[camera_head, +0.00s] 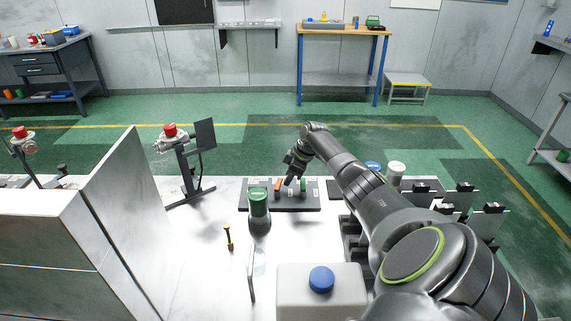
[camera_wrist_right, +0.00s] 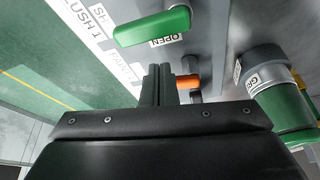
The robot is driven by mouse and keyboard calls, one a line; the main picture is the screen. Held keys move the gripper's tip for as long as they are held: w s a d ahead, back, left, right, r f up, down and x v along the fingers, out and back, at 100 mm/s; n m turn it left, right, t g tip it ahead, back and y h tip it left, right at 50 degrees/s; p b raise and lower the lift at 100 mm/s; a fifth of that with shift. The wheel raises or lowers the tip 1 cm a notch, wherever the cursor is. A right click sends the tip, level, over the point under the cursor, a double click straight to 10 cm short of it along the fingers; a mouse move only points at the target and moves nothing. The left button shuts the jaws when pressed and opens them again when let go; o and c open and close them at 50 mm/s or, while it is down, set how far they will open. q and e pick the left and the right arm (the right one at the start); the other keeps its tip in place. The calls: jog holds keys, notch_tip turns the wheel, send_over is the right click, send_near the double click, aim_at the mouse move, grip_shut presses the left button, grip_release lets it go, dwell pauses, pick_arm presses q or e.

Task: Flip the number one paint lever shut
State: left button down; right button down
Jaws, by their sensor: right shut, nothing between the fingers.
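A dark lever panel (camera_head: 312,206) lies on the white bench in the head view. It carries an orange lever (camera_head: 278,186) and a green lever (camera_head: 303,185). In the right wrist view, the green lever (camera_wrist_right: 155,27) lies beside an "OPEN" label, and the orange lever (camera_wrist_right: 188,81) shows partly. I cannot read which lever is number one paint. My right gripper (camera_head: 289,181) is low over the panel between the two levers. Its fingers (camera_wrist_right: 157,80) are shut and empty, close beside the orange lever; contact cannot be told. My left gripper is not in view.
A grey canister with a green top (camera_head: 259,202) stands at the panel's near left edge, close to my right gripper. A tall metal partition (camera_head: 120,215) is at left.

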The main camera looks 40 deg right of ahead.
jog(key=shift+a+r+p, duration=0.1)
jog(key=shift+a+p, duration=0.35)
jog(key=shift+p, duration=0.15)
jog(key=shift+s+a+p, duration=0.1)
jog(key=shift+a+p, duration=0.2)
jog(key=b+v, duration=0.2)
jog(key=v, duration=1.5)
jog(key=shift+b, duration=0.3)
jog(key=shift+r, duration=0.1)
